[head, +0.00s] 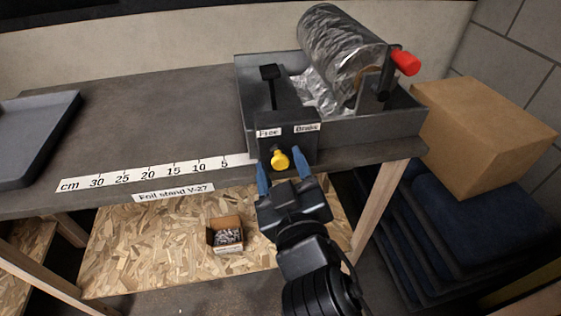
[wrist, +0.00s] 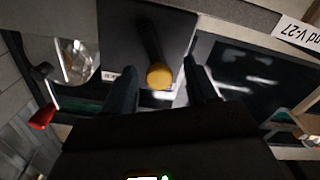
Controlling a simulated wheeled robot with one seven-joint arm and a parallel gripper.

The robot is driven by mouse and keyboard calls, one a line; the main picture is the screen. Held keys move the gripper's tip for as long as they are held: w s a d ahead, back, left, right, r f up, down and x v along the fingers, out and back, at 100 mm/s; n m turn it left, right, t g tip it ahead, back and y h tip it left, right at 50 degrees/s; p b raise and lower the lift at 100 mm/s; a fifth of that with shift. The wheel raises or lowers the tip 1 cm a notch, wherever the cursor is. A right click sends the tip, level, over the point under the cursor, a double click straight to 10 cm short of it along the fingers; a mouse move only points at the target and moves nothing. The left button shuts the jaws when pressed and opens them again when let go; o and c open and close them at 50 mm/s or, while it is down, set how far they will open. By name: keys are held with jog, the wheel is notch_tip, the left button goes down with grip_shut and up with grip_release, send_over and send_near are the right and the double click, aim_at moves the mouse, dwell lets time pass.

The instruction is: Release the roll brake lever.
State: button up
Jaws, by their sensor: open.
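The brake lever has a yellow knob (head: 279,160) at its end and sticks out from the front of a black box (head: 290,140) on the foil stand. The box carries a "Free" label (head: 268,132) at left and a "Brake" label (head: 306,127) at right. My gripper (head: 283,171) is open, with one blue finger on each side of the knob. In the wrist view, the lever's dark shaft and yellow knob (wrist: 159,76) show between the two fingers, with gaps on both sides. I cannot tell the lever's exact setting.
A foil roll (head: 338,42) with a red crank handle (head: 405,62) sits in a grey tray (head: 390,122) behind the box. A cardboard box (head: 480,130) stands at right. A grey tray (head: 40,130) is at far left. A small screw box (head: 226,235) lies on the lower shelf.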

jog(key=v, duration=0.6)
jog(key=shift+s+b, duration=0.2)
jog(key=shift+b, duration=0.25)
jog(key=s+d+f+m+g+h+p, duration=0.1)
jog(key=s+d+f, duration=0.2)
jog(key=s+d, duration=0.4)
jog(key=s+d+f+m+g+p, duration=0.1)
jog(key=s+d+f+m+p, duration=0.15)
jog(key=s+d, duration=0.45)
jog(key=s+d+r+m+h, duration=0.2)
jog(key=s+d, duration=0.2)
jog(key=s, duration=0.4)
jog(key=s+d+r+m+h+p, duration=0.1)
jog(key=s+d+r+m+h, duration=0.1)
jog(key=s, duration=0.5)
jog(key=shift+s+d+r+g, duration=0.35)
jog(key=shift+d+r, duration=0.2)
jog(key=shift+d, duration=0.6)
